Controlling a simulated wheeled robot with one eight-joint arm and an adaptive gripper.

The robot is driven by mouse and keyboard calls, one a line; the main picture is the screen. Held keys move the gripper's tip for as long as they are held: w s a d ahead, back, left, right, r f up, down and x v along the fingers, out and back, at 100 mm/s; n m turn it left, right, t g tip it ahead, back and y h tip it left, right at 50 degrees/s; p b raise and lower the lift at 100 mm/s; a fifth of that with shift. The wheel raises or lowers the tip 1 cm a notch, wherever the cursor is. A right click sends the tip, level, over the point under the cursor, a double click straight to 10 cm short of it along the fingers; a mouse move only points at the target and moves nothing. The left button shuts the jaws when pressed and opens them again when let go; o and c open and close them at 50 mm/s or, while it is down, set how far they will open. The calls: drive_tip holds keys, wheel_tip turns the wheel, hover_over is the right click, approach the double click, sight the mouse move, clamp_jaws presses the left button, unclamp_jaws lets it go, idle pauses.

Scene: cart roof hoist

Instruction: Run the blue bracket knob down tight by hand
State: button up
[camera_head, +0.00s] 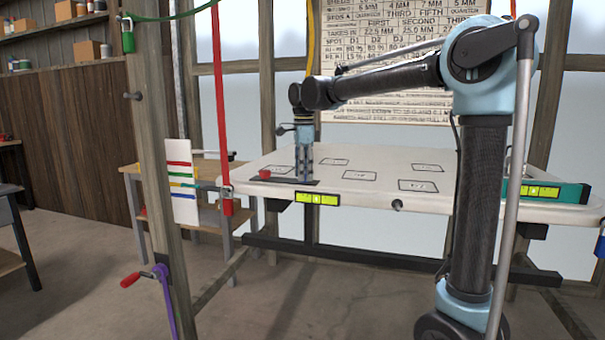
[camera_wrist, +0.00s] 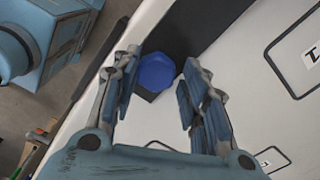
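In the wrist view the blue bracket knob (camera_wrist: 156,72), a many-sided blue cap, sits on a dark bracket (camera_wrist: 196,22) over the white roof. My gripper (camera_wrist: 161,62) is open, with one finger on each side of the knob; I cannot tell whether either pad touches it. In the head view my gripper (camera_head: 304,181) points straight down at the dark bracket strip (camera_head: 280,181) near the roof's left front. The blue knob is hidden there by the fingers. A red knob (camera_head: 264,174) shows at the strip's left end.
The white roof panel (camera_head: 372,198) carries several outlined labels and a yellow-green level (camera_head: 317,198) at its front edge. A red strap (camera_head: 219,90) hangs left of my gripper. A wooden post (camera_head: 155,150) with a red-handled crank (camera_head: 131,279) stands further left.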

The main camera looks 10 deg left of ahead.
drive_tip(key=shift+o, duration=0.6)
drive_tip(key=shift+s+r, duration=0.1)
wheel_tip(320, 180, up, 12)
idle(0.5)
wheel_tip(320, 180, up, 4)
drive_tip(key=n, duration=1.6)
wheel_tip(320, 180, down, 17)
drive_tip(key=shift+r, duration=0.2)
drive_tip(key=shift+c, duration=0.3)
